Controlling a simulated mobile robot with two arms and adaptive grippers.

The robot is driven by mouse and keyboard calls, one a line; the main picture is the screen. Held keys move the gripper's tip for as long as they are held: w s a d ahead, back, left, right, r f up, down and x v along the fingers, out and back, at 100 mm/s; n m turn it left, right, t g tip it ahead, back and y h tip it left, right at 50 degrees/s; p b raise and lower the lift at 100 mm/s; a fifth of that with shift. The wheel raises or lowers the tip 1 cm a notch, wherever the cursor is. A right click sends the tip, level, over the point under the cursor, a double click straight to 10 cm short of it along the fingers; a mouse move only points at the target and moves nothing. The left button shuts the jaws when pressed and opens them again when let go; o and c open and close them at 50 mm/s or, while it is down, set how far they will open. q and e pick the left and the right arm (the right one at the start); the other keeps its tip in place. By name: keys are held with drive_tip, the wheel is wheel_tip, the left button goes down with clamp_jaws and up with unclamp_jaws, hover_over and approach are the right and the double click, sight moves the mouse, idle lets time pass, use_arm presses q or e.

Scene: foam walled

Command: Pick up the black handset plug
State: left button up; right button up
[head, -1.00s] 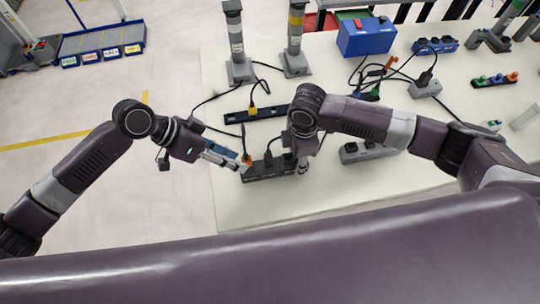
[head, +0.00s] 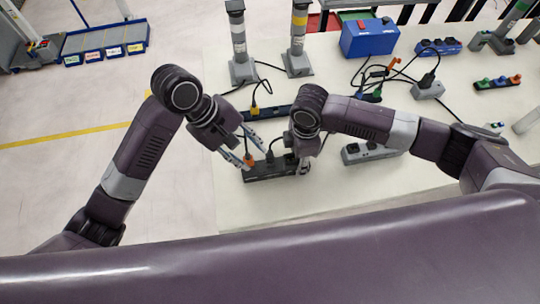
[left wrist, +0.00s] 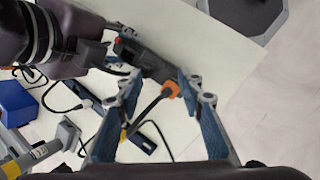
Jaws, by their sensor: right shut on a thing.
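A black power strip (head: 262,173) lies near the front edge of the white table. A black plug (head: 269,157) with a dark cable stands in its middle; I cannot tell for sure that this is the handset plug. An orange plug (head: 250,159) stands near the strip's left end and shows in the left wrist view (left wrist: 171,88). My left gripper (head: 254,157) is open, its fingers spread around the area of the plugs; in the left wrist view (left wrist: 160,76) nothing is clamped between them. My right gripper (head: 302,167) is shut on the strip's right end, its fingertips partly hidden.
Another dark strip with a yellow plug (head: 254,108) lies behind, and a grey strip (head: 370,153) to the right. Two grey posts (head: 240,45) (head: 298,42) and a blue box (head: 368,38) stand further back. Loose cables cross the table. The front left table is clear.

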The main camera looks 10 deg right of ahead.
sight(268, 153)
use_arm(q)
wheel_tip(268, 153, up, 4)
drive_tip(key=w+d+n, duration=0.1)
drive_tip(key=w+n, duration=0.1)
drive_tip(key=n, duration=0.9)
drive_tip(key=shift+n+t, duration=0.3)
drive_tip(key=shift+t, duration=0.1)
drive_tip(key=x, duration=0.6)
drive_tip(key=shift+d, duration=0.1)
drive_tip(key=shift+a+x, duration=0.15)
drive_tip(key=shift+x, duration=1.3)
drive_tip(key=shift+a+x, duration=0.15)
drive_tip(key=shift+x, duration=1.3)
drive_tip(key=shift+w, duration=0.15)
clamp_jaws()
